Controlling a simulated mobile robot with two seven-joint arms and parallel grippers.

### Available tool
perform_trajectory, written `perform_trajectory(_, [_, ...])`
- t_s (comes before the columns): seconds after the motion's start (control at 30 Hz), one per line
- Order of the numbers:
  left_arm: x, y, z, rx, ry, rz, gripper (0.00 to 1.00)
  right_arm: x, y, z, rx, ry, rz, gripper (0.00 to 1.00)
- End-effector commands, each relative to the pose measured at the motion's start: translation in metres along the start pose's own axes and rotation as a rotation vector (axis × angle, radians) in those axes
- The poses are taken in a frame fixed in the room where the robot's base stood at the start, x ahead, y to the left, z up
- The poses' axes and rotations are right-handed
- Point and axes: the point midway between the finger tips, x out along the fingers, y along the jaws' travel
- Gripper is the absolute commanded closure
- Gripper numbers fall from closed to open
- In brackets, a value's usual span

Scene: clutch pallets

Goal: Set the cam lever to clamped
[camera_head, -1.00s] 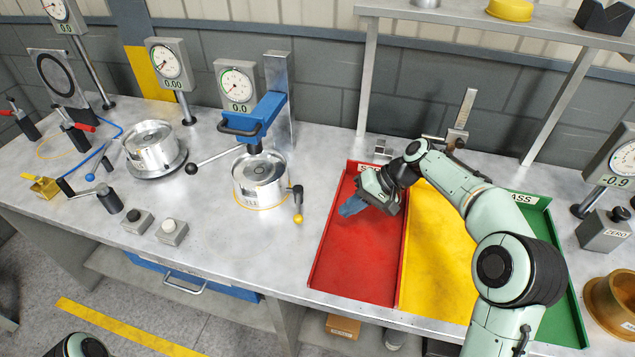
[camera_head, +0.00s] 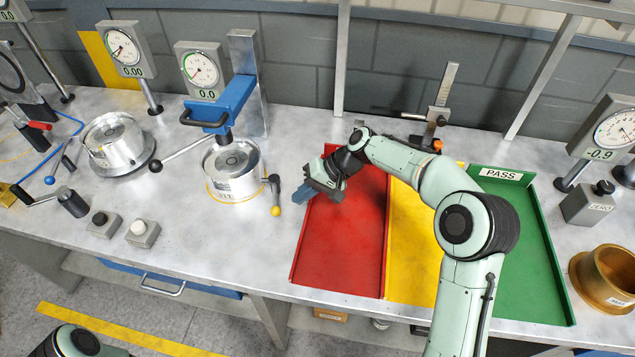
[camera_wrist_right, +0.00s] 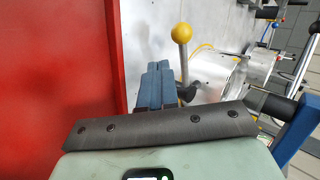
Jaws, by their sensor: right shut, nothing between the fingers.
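The lever with a yellow ball knob, which looks like the cam lever (camera_head: 275,197), sits on the right side of a round metal fixture (camera_head: 232,175). In the head view its knob points down toward the table's front. My right gripper (camera_head: 302,195) is shut and empty, just right of the lever, with a small gap to it in the head view. In the right wrist view the blue fingertips (camera_wrist_right: 158,72) are together, and the lever's yellow knob (camera_wrist_right: 181,32) stands just right of them. I cannot tell if they touch. My left gripper is not in view.
A red tray (camera_head: 340,262) lies under my right arm, with yellow and green PASS (camera_head: 520,240) trays to its right. A blue press arm (camera_head: 222,105) with a long black-knobbed handle (camera_head: 180,156) overhangs the fixture. Two button boxes (camera_head: 142,232) stand front left.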

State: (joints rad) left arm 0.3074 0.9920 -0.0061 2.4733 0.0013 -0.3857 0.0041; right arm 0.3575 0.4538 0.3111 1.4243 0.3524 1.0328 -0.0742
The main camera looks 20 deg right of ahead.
Motion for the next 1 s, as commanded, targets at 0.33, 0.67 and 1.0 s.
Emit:
perform_trajectory(0.33, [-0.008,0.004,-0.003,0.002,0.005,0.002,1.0,0.023,-0.025,-0.001,-0.002,0.002,-0.001,1.0])
perform_trajectory(0.67, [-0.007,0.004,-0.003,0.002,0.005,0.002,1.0,0.024,-0.025,0.0,0.0,0.004,-0.001,1.0])
perform_trajectory(1.0, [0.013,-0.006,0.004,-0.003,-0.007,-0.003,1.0,0.039,-0.038,0.007,0.087,0.082,0.0,1.0])
